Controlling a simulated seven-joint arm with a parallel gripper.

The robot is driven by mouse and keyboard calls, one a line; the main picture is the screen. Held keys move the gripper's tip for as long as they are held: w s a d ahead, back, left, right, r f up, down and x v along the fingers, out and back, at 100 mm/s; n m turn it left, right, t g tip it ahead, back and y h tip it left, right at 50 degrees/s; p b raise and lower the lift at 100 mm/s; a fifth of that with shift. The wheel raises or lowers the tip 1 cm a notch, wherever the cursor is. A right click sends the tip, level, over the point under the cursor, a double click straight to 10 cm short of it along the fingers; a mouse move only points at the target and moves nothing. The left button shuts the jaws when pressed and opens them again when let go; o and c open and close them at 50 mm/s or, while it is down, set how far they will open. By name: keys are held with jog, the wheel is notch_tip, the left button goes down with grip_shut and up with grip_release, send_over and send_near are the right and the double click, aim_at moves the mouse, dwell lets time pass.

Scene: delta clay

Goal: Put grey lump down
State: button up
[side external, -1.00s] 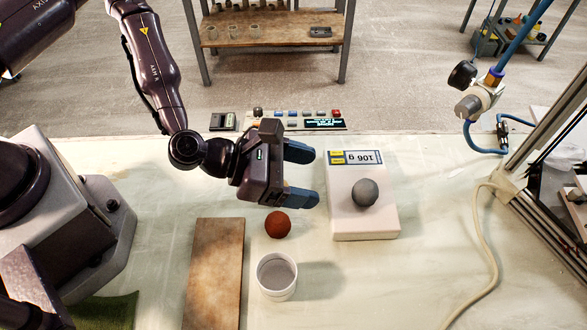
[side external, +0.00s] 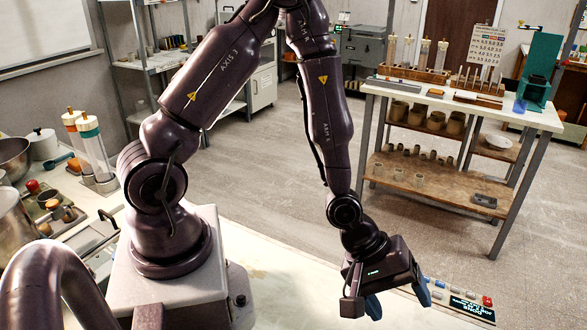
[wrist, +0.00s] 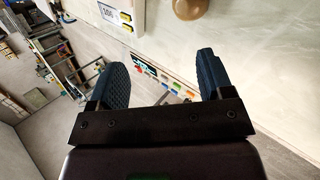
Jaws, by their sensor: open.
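My gripper (side external: 400,307) is open at the lower right of the side view, with two blue fingers apart and nothing visible between them. In the wrist view my gripper (wrist: 161,65) also shows open and empty. A white scale (wrist: 136,14) with a small display is cut off at the top of the wrist view. A rounded tan-brown lump (wrist: 190,8) is cut off at the top edge, right of the display. I cannot tell whether it is the grey lump. The side view now shows no grey lump; the area below the gripper is out of frame.
A button panel (side external: 455,299) lies right of the gripper, on the pale worktop (side external: 290,275). A wooden-shelved rack (side external: 450,180) stands behind, across open floor. Cylinders and bowls crowd the left bench.

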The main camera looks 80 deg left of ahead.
jog(key=s+a+r+m+y, duration=0.1)
jog(key=a+r+m+y, duration=0.5)
jog(key=a+r, duration=0.55)
jog(key=s+a+r+m, duration=0.3)
jog(key=s+r+m, duration=0.3)
jog(key=s+r, duration=0.5)
jog(key=shift+w+v, duration=0.25)
jog(key=shift+v, duration=0.9)
jog(key=shift+o, duration=0.3)
jog(key=shift+a+r, duration=0.1)
jog(key=shift+a, duration=0.05)
dwell(0.8)
